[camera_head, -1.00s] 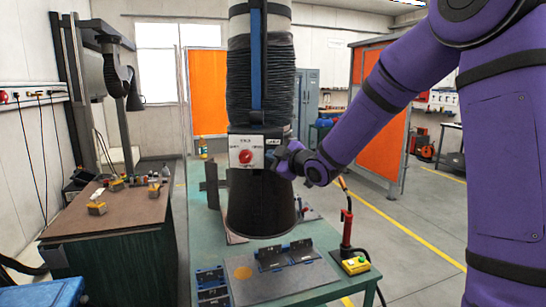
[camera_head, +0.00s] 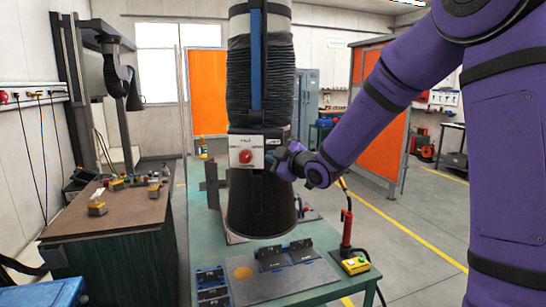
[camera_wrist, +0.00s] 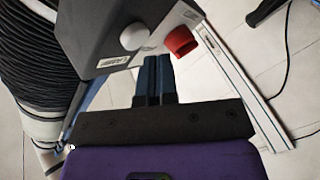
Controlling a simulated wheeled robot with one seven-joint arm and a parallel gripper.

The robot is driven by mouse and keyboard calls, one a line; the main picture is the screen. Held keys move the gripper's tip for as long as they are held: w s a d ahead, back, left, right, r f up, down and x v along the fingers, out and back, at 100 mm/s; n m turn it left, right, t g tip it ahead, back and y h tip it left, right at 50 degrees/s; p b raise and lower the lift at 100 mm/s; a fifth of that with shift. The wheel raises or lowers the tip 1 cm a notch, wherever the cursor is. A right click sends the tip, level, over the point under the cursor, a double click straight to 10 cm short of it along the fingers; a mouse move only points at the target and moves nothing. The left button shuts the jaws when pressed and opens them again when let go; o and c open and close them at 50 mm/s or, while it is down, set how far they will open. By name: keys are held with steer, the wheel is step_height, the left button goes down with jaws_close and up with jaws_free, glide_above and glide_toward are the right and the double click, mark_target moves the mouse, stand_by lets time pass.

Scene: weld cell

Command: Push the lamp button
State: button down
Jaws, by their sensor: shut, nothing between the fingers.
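A pale round button (camera_wrist: 134,37) sits on the side of the hood's dark control box (camera_wrist: 92,28) in the wrist view, by a small white label that looks like it reads "LAMP". My gripper (camera_wrist: 158,60) is shut and empty. Its fingertips are close to the box, below and right of the button in the picture; I cannot tell whether they touch anything. In the head view my gripper (camera_head: 276,160) is at the box's right side, and the button is hidden. A red knob (camera_head: 246,156) is on the box's white front plate; it also shows in the wrist view (camera_wrist: 181,41), right of the button.
The extraction hood (camera_head: 262,208) hangs over a green table (camera_head: 210,180) with dark plates and blue-black fixtures. A red-handled tool (camera_head: 347,228) and a yellow box (camera_head: 355,266) are at its right edge. A brown-topped bench (camera_head: 125,208) is at left.

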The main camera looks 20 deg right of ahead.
steer(key=shift+s, duration=0.1)
steer(key=shift+s+a, duration=0.4)
steer(key=shift+s, duration=0.5)
steer(key=shift+s+a, duration=0.35)
steer(key=shift+s, duration=0.55)
steer(key=shift+s+a, duration=0.4)
steer(key=shift+s, duration=0.5)
